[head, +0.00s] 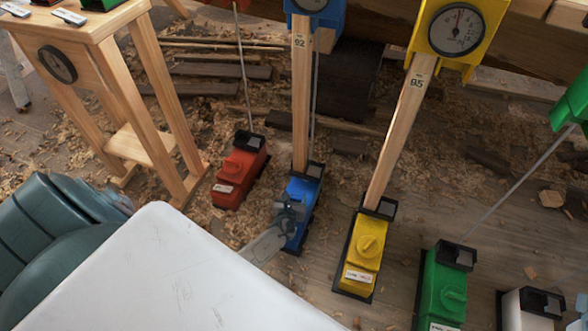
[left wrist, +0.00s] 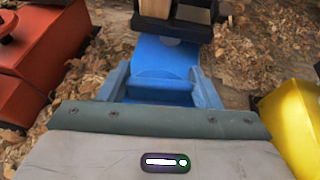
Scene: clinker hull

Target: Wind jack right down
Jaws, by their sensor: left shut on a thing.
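The blue jack (head: 299,197) stands on the floor with a wooden post marked 92 rising from its black end. My left gripper (head: 289,210) is at its top, shut on the blue knob. In the left wrist view the two fingers of my left gripper (left wrist: 162,88) lie on either side of the blue knob (left wrist: 160,84). The knob is partly hidden by the gripper in the head view. A red jack (head: 239,172) is to the left, and a yellow jack (head: 365,243) with a post marked 95 is to the right. My right gripper is not in view.
A green jack (head: 445,285) and a white jack (head: 527,309) stand farther right. A yellow dial gauge (head: 458,29) tops the yellow jack's post. A wooden stand (head: 122,75) is at the left. Wood shavings and plank pieces litter the floor.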

